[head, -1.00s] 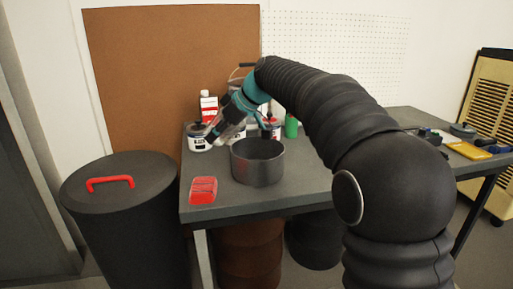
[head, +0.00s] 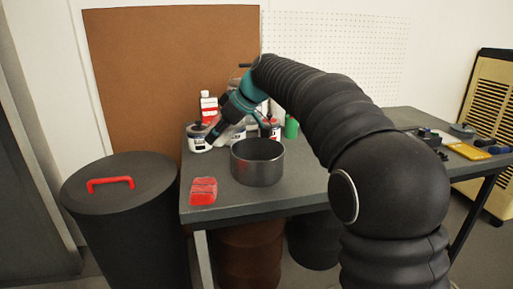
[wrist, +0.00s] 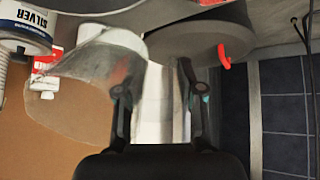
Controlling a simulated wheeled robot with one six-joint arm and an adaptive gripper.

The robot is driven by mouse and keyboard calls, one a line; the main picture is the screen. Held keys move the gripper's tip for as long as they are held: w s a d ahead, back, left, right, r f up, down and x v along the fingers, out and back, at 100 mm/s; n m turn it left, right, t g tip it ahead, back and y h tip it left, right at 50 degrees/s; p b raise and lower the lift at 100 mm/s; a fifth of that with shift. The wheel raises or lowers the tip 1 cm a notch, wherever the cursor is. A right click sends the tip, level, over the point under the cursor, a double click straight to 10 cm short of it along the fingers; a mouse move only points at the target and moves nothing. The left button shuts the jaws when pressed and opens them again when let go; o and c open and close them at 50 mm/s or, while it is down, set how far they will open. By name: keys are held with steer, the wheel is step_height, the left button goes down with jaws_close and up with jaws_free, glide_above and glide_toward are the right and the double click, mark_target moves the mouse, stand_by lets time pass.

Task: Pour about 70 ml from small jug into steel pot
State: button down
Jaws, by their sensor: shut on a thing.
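The steel pot (head: 258,170) stands upright on the table near its front left part, with its mouth open upward. My gripper (head: 213,135) is behind and left of the pot, above the table. In the wrist view my gripper (wrist: 160,80) is shut on part of the small jug (wrist: 85,85). The jug is see-through and its body shows left of the fingers. In the head view my gripper and arm cover most of the jug. Its tilt and the liquid level cannot be told.
A red block (head: 203,191) lies left of the pot. A paint can (head: 197,140), a red and white bottle (head: 208,105) and a green can (head: 291,127) stand at the back. A dark bin with a red handle (head: 110,183) stands left of the table. Tools lie at the right end.

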steer(key=a+f+h, duration=0.1)
steer(key=f+h, duration=0.1)
steer(key=a+f+g+h, duration=0.1)
steer(key=f+h, duration=0.1)
steer(key=w+a+f+h, duration=0.1)
steer(key=a+f+h, duration=0.1)
steer(key=f, duration=0.1)
steer(key=shift+g, duration=0.3)
steer(key=shift+a+f+h, duration=0.15)
steer(key=shift+a+h, duration=0.2)
steer(key=shift+h, duration=0.55)
steer(key=shift+g, duration=0.3)
stand_by(0.3)
